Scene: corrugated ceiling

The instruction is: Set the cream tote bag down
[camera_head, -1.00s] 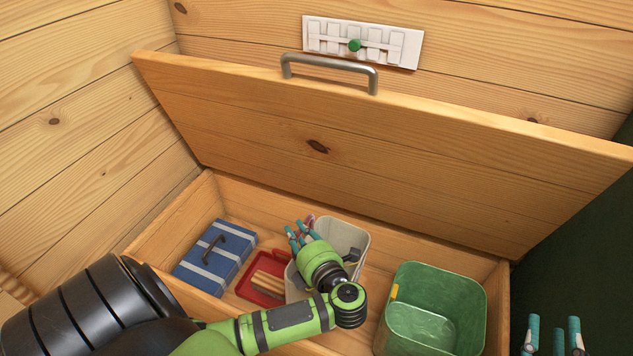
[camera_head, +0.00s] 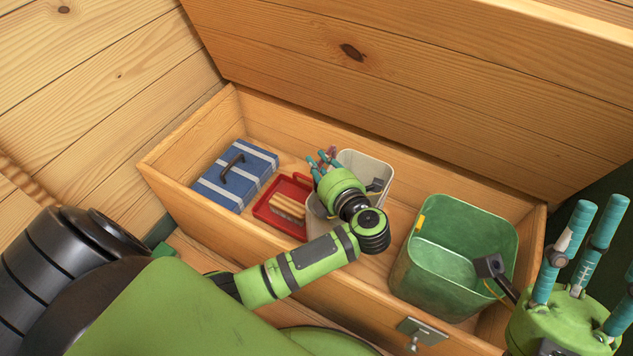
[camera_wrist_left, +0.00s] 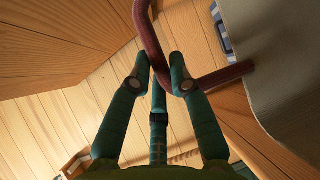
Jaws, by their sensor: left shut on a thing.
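The cream tote bag (camera_head: 375,163) is in the open wooden chest, between a red tray and a green bin. My left gripper (camera_head: 323,158) is over its left side and hides much of it; I cannot tell whether its base touches the chest floor. In the left wrist view, the fingers (camera_wrist_left: 160,80) are shut on a dark red handle (camera_wrist_left: 152,35), with the bag's cream side (camera_wrist_left: 280,60) at the right. My right gripper (camera_head: 597,235) is at the lower right, empty, with its fingers spread apart.
A blue case with pale stripes (camera_head: 221,191) and the red tray (camera_head: 265,212) lie left of the bag. The green bin (camera_head: 412,265) stands to its right. The chest's front wall (camera_head: 185,222) has a metal latch (camera_head: 422,331). The raised lid (camera_head: 440,65) stands behind.

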